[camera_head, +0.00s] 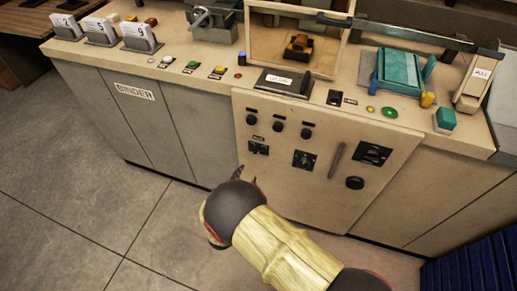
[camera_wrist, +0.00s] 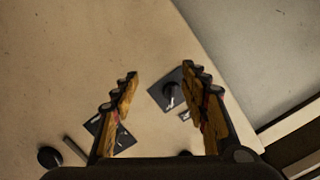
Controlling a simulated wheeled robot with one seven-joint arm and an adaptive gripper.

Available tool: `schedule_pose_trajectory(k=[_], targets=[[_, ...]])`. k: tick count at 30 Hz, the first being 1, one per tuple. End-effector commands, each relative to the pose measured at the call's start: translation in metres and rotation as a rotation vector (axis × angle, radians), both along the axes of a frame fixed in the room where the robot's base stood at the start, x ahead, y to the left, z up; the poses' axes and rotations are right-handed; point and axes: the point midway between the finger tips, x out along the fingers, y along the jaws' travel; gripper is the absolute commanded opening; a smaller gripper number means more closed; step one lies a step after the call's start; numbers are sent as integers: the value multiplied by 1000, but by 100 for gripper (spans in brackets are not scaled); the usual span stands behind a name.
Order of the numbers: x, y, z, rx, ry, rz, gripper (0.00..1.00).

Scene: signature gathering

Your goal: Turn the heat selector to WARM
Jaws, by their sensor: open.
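The front panel of the counter carries two dark square plates with turning knobs, one at left (camera_head: 257,148) and one in the middle (camera_head: 304,160). Their labels are too small to read, so I cannot tell which is the heat selector. My gripper (camera_head: 247,175) is in front of the panel, just below the left plate in the head view. In the wrist view, my gripper (camera_wrist: 161,74) is open and empty, with the left plate's knob (camera_wrist: 171,91) showing between its fingers, nearer the right one. The middle plate (camera_wrist: 108,135) is partly hidden behind the left finger.
Three small knobs (camera_head: 278,125) sit above the plates. A bar handle (camera_head: 336,160), a round knob (camera_head: 354,183) and a dark square unit (camera_head: 372,154) are to the right. Grey cabinet doors (camera_head: 141,114) adjoin at left; the floor (camera_head: 70,200) before them is clear.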

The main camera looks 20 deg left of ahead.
Motion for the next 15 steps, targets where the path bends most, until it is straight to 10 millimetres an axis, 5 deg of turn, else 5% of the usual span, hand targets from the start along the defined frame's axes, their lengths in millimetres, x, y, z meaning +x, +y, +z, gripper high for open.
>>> schedule_pose_trajectory(k=[6,15], targets=[[5,-17,48,55,-180,-75,45],[36,-21,50,75,-196,-81,45]])
